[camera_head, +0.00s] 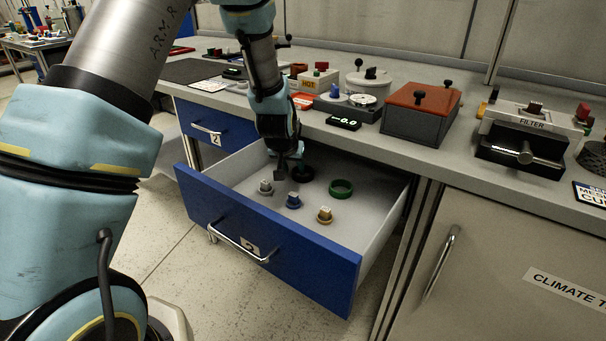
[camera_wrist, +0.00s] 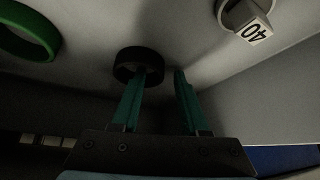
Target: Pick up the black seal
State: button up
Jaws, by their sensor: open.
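The black seal (camera_head: 307,176) is a dark ring lying on the floor of the open blue drawer (camera_head: 262,232), towards its back left. In the wrist view the black seal (camera_wrist: 122,69) is at the upper middle, straight beyond the fingertips. My gripper (camera_head: 289,166) is pointed down into the drawer, close beside the seal. In the wrist view my gripper (camera_wrist: 160,73) is open, with two green fingers apart. The left fingertip overlaps the seal's opening, and the right one is just right of the ring. I cannot tell whether either touches it.
A green ring (camera_head: 341,188) lies right of the seal. A grey plug (camera_head: 265,188), a blue plug (camera_head: 293,201) and a brass plug (camera_head: 325,215) stand nearer the drawer front. Drawer walls and the bench top (camera_head: 408,150) edge enclose the space.

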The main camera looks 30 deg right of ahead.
grip_shut()
dwell(0.6)
jog(key=shift+s+a+r, duration=0.25)
jog(key=shift+s+r, duration=0.05)
jog(key=shift+r, duration=0.1)
jog(key=s+a+r+p, duration=0.3)
jog(key=s+a+r, duration=0.5)
jog(key=s+r, duration=0.2)
jog(key=shift+s+a+r, duration=0.15)
jog(key=shift+s+r, duration=0.05)
jog(key=shift+r, duration=0.1)
